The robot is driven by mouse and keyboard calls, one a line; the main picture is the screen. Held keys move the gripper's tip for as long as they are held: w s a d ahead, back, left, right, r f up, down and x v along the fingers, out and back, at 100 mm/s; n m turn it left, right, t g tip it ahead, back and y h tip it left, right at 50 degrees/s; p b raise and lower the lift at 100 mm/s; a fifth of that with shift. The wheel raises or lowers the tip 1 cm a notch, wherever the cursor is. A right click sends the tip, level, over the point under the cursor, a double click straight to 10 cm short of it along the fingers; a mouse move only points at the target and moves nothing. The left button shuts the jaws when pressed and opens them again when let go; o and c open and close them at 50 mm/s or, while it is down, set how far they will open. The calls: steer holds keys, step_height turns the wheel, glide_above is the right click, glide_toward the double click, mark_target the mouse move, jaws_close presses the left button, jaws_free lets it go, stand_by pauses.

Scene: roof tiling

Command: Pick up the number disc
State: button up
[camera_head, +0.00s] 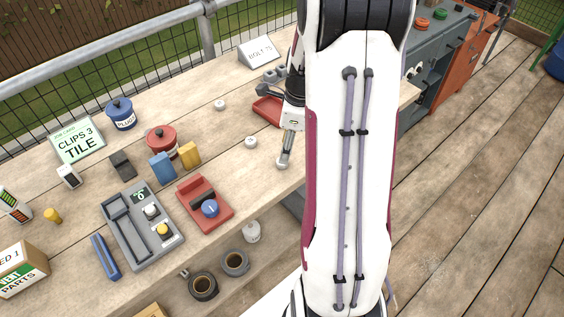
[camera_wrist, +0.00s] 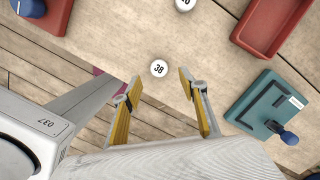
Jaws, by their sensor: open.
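A white round number disc marked 38 (camera_wrist: 159,69) lies flat on the wooden bench in the wrist view, just beyond my open, empty gripper (camera_wrist: 160,80), whose yellow-padded fingers stand on either side of the line to it. A second white disc (camera_wrist: 185,4), its number partly cut off, lies at the top edge. In the head view two small white discs lie on the bench, one (camera_head: 250,142) left of my gripper (camera_head: 284,163) and one (camera_head: 220,104) farther back. Their numbers are too small to read there.
A red tray (camera_wrist: 292,15) and a teal fixture with a blue knob (camera_wrist: 262,108) stand to the right in the wrist view. A red fixture with a blue knob (camera_head: 205,203) and a grey panel (camera_head: 130,245) sit at left in the head view. The bench around disc 38 is clear.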

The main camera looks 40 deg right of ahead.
steer(key=shift+f, duration=0.1)
steer(key=shift+w+a+f, duration=0.15)
steer(key=shift+a+f, duration=0.05)
steer(key=shift+f, duration=1.05)
steer(key=shift+w+a+f, duration=0.1)
steer(key=shift+a+f, duration=0.1)
steer(key=shift+f, duration=1.05)
steer(key=c, duration=0.9)
